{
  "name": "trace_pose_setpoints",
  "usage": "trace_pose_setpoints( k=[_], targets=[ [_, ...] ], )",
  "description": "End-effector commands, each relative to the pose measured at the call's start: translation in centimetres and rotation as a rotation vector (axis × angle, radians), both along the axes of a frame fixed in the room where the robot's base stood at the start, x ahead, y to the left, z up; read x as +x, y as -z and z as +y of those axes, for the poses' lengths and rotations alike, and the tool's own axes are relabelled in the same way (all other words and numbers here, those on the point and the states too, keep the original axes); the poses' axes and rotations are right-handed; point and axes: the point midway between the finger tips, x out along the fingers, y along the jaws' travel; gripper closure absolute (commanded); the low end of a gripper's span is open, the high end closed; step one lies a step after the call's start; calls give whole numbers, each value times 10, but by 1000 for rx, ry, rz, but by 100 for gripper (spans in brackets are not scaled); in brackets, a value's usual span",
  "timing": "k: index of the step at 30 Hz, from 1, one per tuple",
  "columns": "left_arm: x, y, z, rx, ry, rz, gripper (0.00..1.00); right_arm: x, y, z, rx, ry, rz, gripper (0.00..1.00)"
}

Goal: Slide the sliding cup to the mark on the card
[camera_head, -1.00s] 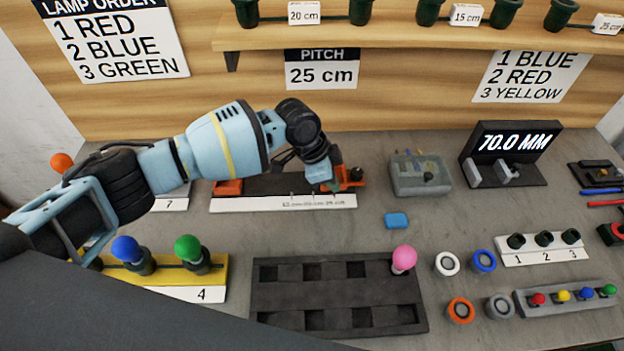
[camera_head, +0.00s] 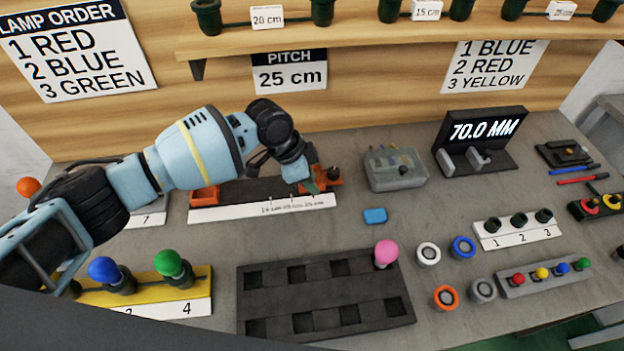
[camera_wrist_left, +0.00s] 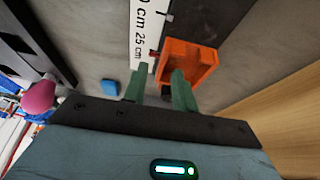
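The pitch rig has a dark rail (camera_head: 258,190) with an orange block (camera_head: 204,198) at its left end and a second orange block (camera_head: 330,179) at its right end. A white scale card (camera_head: 262,208) lies along its front; its 25 cm mark shows in the left wrist view. My left gripper (camera_head: 309,188) is low at the rig's right end. In the left wrist view its two green fingers (camera_wrist_left: 158,88) stand apart, at the near edge of a hollow orange block (camera_wrist_left: 188,62). I cannot clearly make out the sliding cup beside the gripper. My right gripper is out of view.
A wall card (camera_head: 289,79) reads pitch 25 cm. A dark tray (camera_head: 325,296) with a pink ball (camera_head: 386,252) and a yellow lamp stand (camera_head: 140,290) are in front.

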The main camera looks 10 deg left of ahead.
Motion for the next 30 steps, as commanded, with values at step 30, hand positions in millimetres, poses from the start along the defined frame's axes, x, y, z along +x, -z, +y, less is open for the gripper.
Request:
trace_pose_setpoints(
  k=[30],
  targets=[
    [-7, -63, 24, -2, 1, -2, 73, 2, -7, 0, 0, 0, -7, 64]
  ],
)
